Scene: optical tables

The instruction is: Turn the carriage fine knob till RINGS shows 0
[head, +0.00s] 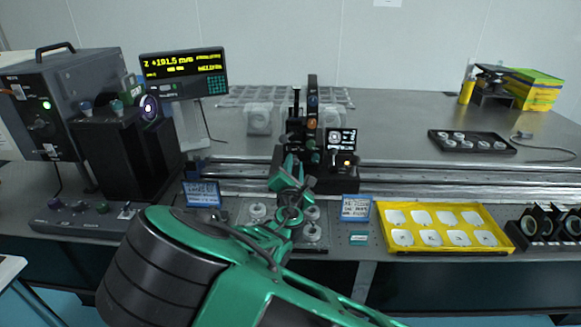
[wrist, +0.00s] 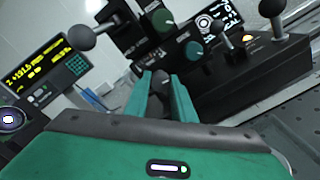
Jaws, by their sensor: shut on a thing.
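My gripper (head: 290,168) reaches the front of the black carriage (head: 335,183) on the rail. In the wrist view its two green fingers (wrist: 160,92) are closed on a dark grey knob (wrist: 160,80) on the carriage front, which I take for the fine knob. My fingers hide most of it. A small black screen (head: 342,140) on the carriage shows a white ring pattern; it also shows in the wrist view (wrist: 208,24). Its small text is too small to read. The readout box (head: 183,65) at the left shows yellow text starting with Z, about +191.5; a RINGS value is not legible.
Other green knobs (wrist: 194,50) and black ball-ended levers (wrist: 80,38) sit close to my fingers. A dark lamp housing (head: 125,150) stands left. A yellow tray (head: 443,250) lies front right, a black tray (head: 440,147) behind.

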